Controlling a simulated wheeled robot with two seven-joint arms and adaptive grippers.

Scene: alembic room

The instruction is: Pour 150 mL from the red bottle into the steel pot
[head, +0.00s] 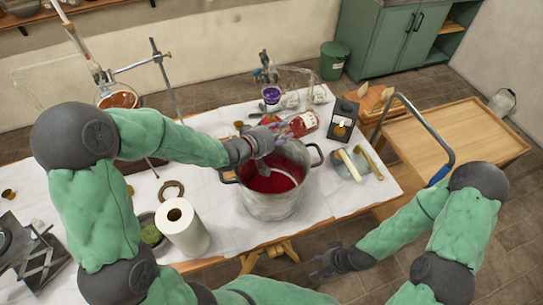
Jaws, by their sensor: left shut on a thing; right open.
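The steel pot (280,207) stands on the white-covered table with dark red liquid inside. My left gripper (265,145) is above the pot's back rim and shut on the red bottle (303,124). The bottle is tilted far over, its red and white body extending up and to the right from the gripper. The gripper hides part of the bottle, and its mouth and any stream cannot be made out clearly. My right gripper (326,264) is open and empty, low in front of the table's edge.
A paper towel roll (184,228) stands left of the pot. A grey container with a wooden-handled tool (353,163) and a black box (343,120) stand to its right. Glassware on a stand (118,98) is at the back left. A wooden cart (455,140) stands right of the table.

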